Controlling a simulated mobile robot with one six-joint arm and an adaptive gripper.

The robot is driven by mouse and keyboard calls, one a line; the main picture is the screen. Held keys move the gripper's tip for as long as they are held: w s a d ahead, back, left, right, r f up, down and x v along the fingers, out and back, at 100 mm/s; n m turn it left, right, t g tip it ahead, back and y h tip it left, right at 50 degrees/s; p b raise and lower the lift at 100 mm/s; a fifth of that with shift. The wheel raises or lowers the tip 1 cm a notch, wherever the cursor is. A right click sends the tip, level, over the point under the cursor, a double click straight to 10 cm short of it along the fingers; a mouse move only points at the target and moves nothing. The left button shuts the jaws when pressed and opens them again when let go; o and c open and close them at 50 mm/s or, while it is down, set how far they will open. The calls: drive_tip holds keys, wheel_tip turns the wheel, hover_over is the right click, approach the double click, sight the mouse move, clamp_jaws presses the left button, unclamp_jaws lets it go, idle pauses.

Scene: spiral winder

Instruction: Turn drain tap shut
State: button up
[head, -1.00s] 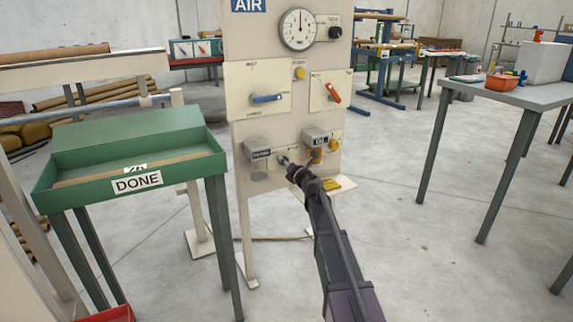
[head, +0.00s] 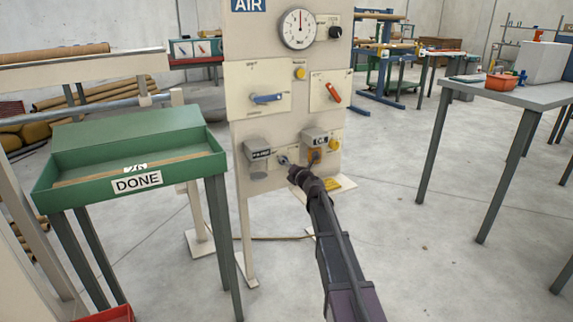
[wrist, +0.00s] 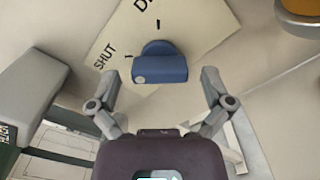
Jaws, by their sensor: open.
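The blue tap handle (wrist: 160,68) sits on a cream plate (wrist: 105,45) in the wrist view. The word SHUT is on the plate to its left; another word, starting with D, is cut off at the top. The handle's bar lies across the picture. My gripper (wrist: 157,88) is open, with one finger on each side of the handle and visible gaps between. In the head view my gripper (head: 297,172) is at the lower part of the AIR panel (head: 262,130), right by the tap (head: 283,160), which is small and partly hidden there.
A grey box (wrist: 30,95) juts out at the left of the tap and an orange-yellow knob (wrist: 300,8) is at upper right. Higher on the panel are a blue lever (head: 266,99), a red lever (head: 333,93) and a gauge (head: 299,29). A green tray (head: 200,173) stands left.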

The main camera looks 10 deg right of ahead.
drive_tip(key=v, duration=1)
drive_tip(key=shift+s, duration=0.4)
drive_tip(key=shift+d+r, duration=0.1)
drive_tip(key=shift+d, duration=0.05)
